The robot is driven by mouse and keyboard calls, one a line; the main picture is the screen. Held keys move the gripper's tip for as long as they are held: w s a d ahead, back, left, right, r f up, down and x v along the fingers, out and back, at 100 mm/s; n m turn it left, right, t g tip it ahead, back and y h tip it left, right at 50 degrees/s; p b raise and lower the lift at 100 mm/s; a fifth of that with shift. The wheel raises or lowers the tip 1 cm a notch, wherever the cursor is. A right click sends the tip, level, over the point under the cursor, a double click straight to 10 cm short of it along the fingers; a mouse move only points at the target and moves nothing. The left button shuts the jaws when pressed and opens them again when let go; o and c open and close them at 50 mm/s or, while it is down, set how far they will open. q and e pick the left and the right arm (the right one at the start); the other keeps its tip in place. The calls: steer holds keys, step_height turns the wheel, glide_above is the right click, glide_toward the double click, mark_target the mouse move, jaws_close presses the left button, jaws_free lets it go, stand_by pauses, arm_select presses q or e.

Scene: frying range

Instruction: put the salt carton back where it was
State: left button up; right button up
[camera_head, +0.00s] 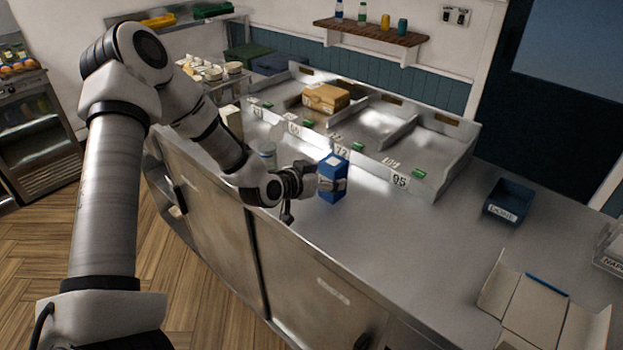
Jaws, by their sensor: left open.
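A blue carton (331,192) with a pale top label, which I take to be the salt carton, stands upright on the steel counter near its front edge. Its lettering is too small to read. My left gripper (326,183) comes in from the left at the carton's side. Its jaws are open around or right beside the carton; I cannot tell whether a finger touches it. My right gripper is not in view.
A divided steel tray with number tags (399,180) runs behind the carton, with a brown box (326,97) in one bay. A clear container (268,152) stands left of the gripper. A dark blue bin (509,201) and an open cardboard box (535,312) are at right. Counter between is clear.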

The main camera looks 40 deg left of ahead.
arm_select(q)
steer(key=p+v, duration=0.4)
steer(key=v, duration=0.5)
steer(key=shift+s, duration=0.25)
steer(key=shift+r, duration=0.1)
